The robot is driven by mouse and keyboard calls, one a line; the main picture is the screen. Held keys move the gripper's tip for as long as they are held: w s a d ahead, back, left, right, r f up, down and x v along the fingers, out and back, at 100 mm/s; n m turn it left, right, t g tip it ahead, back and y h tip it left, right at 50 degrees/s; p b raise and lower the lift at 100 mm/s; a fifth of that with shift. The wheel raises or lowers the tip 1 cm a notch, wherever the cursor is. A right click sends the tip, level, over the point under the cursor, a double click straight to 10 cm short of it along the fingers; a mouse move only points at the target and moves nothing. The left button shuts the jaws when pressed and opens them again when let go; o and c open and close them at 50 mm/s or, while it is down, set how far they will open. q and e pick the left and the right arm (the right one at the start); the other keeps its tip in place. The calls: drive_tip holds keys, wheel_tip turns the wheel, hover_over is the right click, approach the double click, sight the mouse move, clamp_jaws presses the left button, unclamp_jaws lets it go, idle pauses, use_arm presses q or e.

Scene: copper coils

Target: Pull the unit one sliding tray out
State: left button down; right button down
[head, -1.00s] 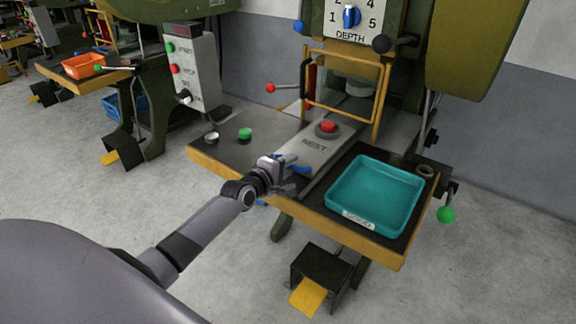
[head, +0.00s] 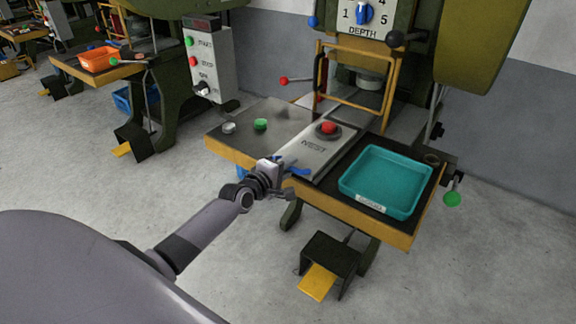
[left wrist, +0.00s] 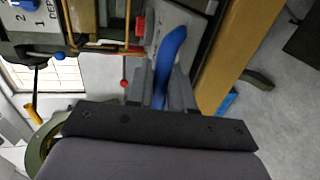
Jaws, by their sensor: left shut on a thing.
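The sliding tray (head: 312,154) is a grey metal plate marked NEST, running from under the press out to the front edge of the bench. A red piece (head: 328,127) sits in a dark round seat on it. The tray has a blue handle (head: 296,170) at its front end. My left gripper (head: 283,176) is shut on this handle. In the left wrist view the blue handle (left wrist: 172,50) stands between the two grey fingers (left wrist: 164,88), which partly hide its lower part. My right gripper is not in view.
A teal bin (head: 385,184) stands on the bench right of the tray. A white cap (head: 229,128) and a green cap (head: 261,125) are on the left. A yellow guard frame (head: 352,75) is behind. A pedal (head: 318,282) is on the floor below; the front floor is clear.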

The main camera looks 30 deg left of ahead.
use_arm(q)
drive_tip(key=c, duration=1.2)
unclamp_jaws()
drive_tip(key=shift+o, duration=0.2)
drive_tip(key=shift+s, duration=0.15)
drive_tip(key=p+v, duration=0.1)
drive_tip(key=v, duration=0.5)
drive_tip(key=shift+s+p, duration=0.4)
drive_tip(key=shift+r, duration=0.1)
drive_tip(key=s+d+f+m+g+p, duration=0.1)
drive_tip(key=s+d+f+m, duration=0.1)
drive_tip(key=s+d+m, duration=0.2)
drive_tip(key=s+d+f+m+g+p, duration=0.2)
drive_tip(key=s+d+m, duration=0.3)
drive_tip(key=s+m, duration=0.4)
drive_tip(key=s+d+f+m+g+h+p, duration=0.1)
drive_tip(key=s+d+m, duration=0.4)
drive_tip(key=s, duration=0.6)
wheel_tip(320, 180, down, 2)
drive_tip(key=shift+d+f+m+g+p, duration=0.1)
drive_tip(key=shift+d+m+g+p, duration=0.25)
drive_tip(key=shift+m+g, duration=0.3)
